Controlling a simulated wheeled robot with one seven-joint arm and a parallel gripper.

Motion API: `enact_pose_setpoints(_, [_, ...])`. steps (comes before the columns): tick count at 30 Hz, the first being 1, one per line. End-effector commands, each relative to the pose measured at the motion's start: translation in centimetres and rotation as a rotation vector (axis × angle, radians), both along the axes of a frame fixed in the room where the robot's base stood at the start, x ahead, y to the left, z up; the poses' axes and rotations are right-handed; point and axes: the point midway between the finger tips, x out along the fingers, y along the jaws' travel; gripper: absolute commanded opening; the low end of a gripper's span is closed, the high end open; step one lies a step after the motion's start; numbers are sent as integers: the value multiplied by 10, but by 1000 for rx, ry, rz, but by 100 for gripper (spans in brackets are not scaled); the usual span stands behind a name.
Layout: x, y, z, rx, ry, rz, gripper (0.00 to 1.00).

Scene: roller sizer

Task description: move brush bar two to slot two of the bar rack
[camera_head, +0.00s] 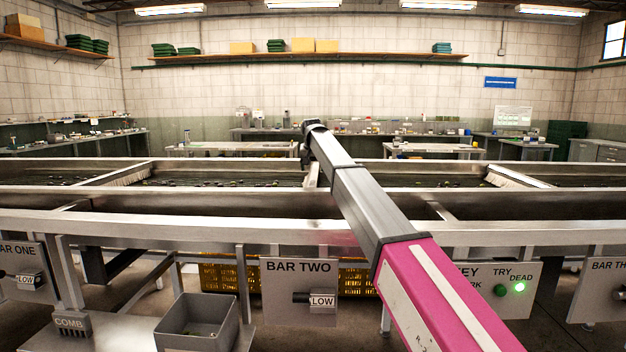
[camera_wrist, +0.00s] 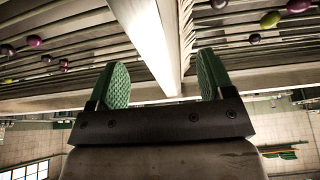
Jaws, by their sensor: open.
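Brush bar two (camera_head: 312,174) spans the roller bed in the middle of the head view, above the BAR TWO plate; my arm hides much of it. In the wrist view a pale metal bar (camera_wrist: 153,42), apparently the same one, runs down the picture between my two green finger pads. My gripper (camera_wrist: 165,80) is open, with a gap on both sides of the bar. Whether the bar lies between the pads or beyond them, I cannot tell. In the head view my gripper's fingers are hidden behind the wrist. I cannot make out the bar rack.
Other brush bars cross the bed at left (camera_head: 125,175) and right (camera_head: 515,177). A metal rail (camera_head: 170,228) runs along the front. The BAR TWO plate (camera_head: 299,290) has a lever tagged LOW. A green lamp (camera_head: 519,287) glows by DEAD. Coloured fruit lie on the rollers (camera_wrist: 60,50).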

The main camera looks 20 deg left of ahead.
Motion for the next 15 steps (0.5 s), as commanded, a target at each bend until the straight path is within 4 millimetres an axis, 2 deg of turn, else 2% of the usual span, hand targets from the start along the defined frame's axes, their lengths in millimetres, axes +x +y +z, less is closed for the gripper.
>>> enact_pose_setpoints(6, [10, 2, -28, 0, 1, 0, 74])
enact_pose_setpoints(14, [11, 3, -31, 0, 0, 0, 74])
enact_pose_setpoints(15, [11, 3, -31, 0, 0, 0, 61])
